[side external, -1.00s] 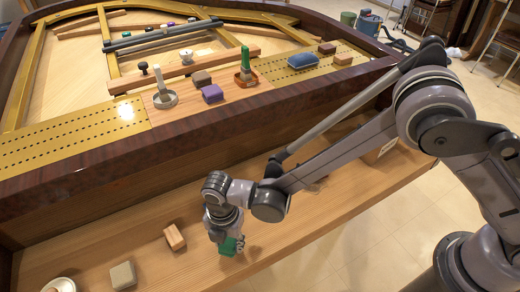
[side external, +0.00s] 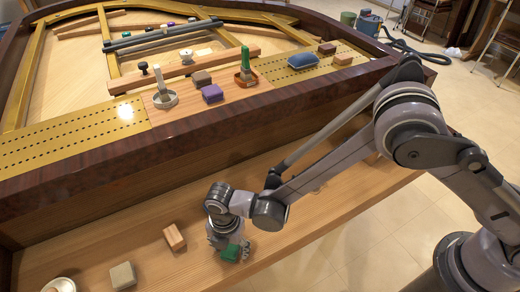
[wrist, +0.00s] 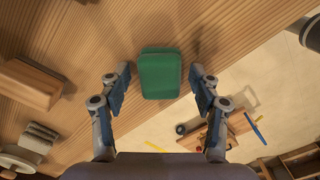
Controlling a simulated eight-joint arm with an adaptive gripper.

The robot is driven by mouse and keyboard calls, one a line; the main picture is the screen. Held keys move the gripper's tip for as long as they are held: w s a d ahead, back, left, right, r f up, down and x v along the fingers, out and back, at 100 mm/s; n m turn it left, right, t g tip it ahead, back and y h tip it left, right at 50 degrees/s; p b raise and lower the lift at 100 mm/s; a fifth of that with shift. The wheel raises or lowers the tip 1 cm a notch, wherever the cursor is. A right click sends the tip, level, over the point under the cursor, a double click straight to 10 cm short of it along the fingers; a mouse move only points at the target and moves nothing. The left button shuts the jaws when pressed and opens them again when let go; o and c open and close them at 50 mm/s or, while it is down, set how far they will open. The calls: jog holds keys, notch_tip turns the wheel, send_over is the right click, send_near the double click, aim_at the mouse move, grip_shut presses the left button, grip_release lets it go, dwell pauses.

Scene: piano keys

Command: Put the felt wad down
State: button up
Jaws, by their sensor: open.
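The felt wad appears to be the green block (side external: 230,253). It lies on the wooden ledge (side external: 310,215) near its front edge, and part of it is hidden by the fingers in the side view. In the wrist view the green block (wrist: 161,73) sits between my fingers with a gap on each side. My gripper (wrist: 160,70) is open and points down at the block. In the side view my gripper (side external: 232,247) is just over the block.
A wooden block (side external: 174,237), a beige block (side external: 123,275) and a white dish (side external: 60,285) stand to the left on the ledge. The dark piano rim (side external: 200,128) rises behind. The front edge drops to the floor. Bare ledge lies right of my gripper.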

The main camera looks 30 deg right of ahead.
aim_at(230, 248)
notch_tip(230, 248, up, 12)
jog(key=w+d+r+m+t+y, duration=0.1)
jog(key=w+d+r+m+t, duration=0.15)
jog(key=d+r+m, duration=0.65)
jog(key=s+d+r+m+t, duration=0.1)
jog(key=s+d+r+m, duration=0.1)
jog(key=d+m, duration=0.4)
jog(key=s+d+r+m+t, duration=0.2)
jog(key=d+m, duration=0.4)
jog(key=d, duration=0.6)
jog(key=s+d+r+m+t+h, duration=0.1)
jog(key=s+d+m, duration=0.3)
jog(key=d, duration=0.6)
jog(key=shift+s+r+m+t, duration=0.15)
jog(key=shift+r+m+t, duration=0.2)
jog(key=shift+r+m, duration=0.6)
